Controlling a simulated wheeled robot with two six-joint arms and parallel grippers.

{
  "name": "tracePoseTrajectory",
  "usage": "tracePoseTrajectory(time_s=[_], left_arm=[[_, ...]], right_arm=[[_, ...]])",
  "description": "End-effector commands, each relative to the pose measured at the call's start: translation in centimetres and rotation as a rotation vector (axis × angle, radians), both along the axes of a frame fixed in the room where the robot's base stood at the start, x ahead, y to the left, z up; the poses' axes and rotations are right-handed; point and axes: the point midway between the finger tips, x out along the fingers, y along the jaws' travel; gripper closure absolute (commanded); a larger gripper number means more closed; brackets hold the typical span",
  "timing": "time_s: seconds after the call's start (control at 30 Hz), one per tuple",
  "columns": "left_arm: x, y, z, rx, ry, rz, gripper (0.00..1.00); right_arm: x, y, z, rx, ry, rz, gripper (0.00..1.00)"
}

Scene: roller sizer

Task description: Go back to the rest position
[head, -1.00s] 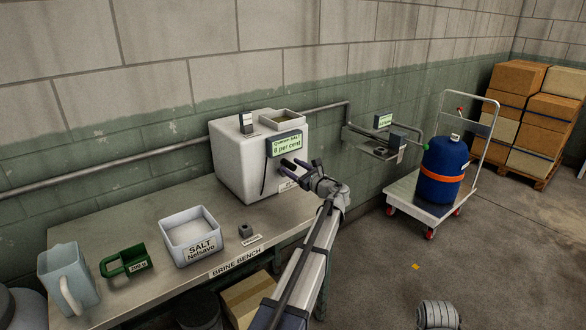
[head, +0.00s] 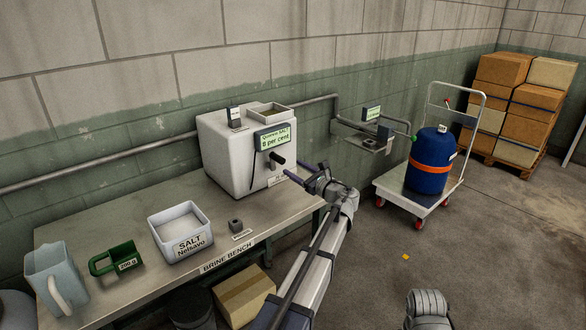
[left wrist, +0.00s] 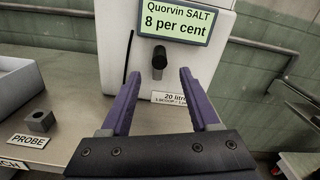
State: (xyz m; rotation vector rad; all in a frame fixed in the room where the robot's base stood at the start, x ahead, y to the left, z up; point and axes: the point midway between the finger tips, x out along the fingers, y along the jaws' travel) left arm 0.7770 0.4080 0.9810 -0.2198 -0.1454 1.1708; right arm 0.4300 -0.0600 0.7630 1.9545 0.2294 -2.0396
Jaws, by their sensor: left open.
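My left gripper (head: 291,170) is open and empty in front of the white machine (head: 226,158) on the bench. Its two purple fingers point at the machine's front, apart from the dark knob (head: 277,158). In the left wrist view, the open fingers (left wrist: 160,74) frame the knob (left wrist: 159,60), with a clear gap between them and it. The display (left wrist: 172,20) above reads "Quorvin SALT 8 per cent". My right gripper is not in view.
The bench (head: 120,207) holds a white salt tub (head: 193,244), a green scoop (head: 120,257), a jug (head: 58,278) and a small grey block (head: 235,226). A trolley (head: 402,199) with a blue drum (head: 432,165) stands right. The floor between is mostly clear.

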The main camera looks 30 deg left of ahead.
Motion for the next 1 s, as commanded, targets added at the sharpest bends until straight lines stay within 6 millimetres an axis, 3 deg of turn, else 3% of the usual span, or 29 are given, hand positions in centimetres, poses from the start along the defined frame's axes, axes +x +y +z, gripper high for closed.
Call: tracePoseTrajectory(time_s=[0.4,0.53,0.67,0.8,1.0], left_arm=[[-0.1,0.0,0.0,-0.005,-0.003,0.0,0.38],[-1.9,-1.7,-0.6,-0.118,-0.074,0.008,0.38],[-6.7,-6.5,-2.9,-0.425,-0.248,0.063,0.38],[-13.1,-13.7,-6.5,-0.816,-0.424,0.218,0.38],[-22.7,-23.7,-9.5,-1.227,-0.542,0.544,0.38]], right_arm=[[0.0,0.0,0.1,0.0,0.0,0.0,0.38],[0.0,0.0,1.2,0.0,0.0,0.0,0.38],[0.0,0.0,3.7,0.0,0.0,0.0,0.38],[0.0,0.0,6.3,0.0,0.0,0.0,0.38],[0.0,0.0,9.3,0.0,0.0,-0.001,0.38]])
